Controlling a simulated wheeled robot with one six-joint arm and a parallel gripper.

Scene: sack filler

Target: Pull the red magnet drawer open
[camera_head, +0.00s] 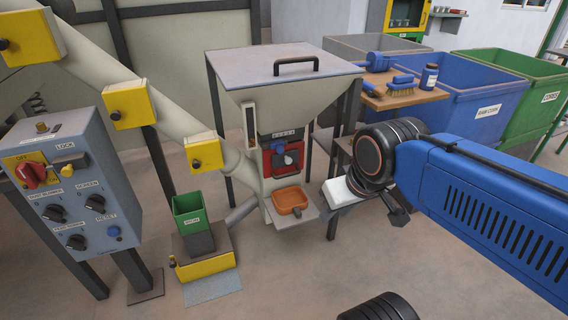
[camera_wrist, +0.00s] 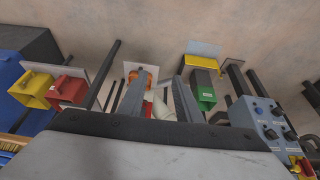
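The red magnet drawer (camera_head: 272,161) sits in the front of the beige hopper (camera_head: 240,110), below a dark strip, with a dark handle on its face. It looks closed, though its depth is hard to judge. In the wrist view a small red patch (camera_wrist: 147,109) shows between my fingers, below an orange tray, and may be this drawer. My gripper (camera_head: 398,214) is to the right of the drawer in the head view, apart from it. In the wrist view my gripper (camera_wrist: 159,76) has its two fingers spread with nothing held between them.
An orange tray (camera_head: 290,200) sits below the drawer. A green bin (camera_head: 188,216) on a yellow base stands left of it, beside the grey control box (camera_head: 75,185). A wooden shelf (camera_head: 410,99) with brushes and a bottle is right of the hopper. Blue and green bins stand behind.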

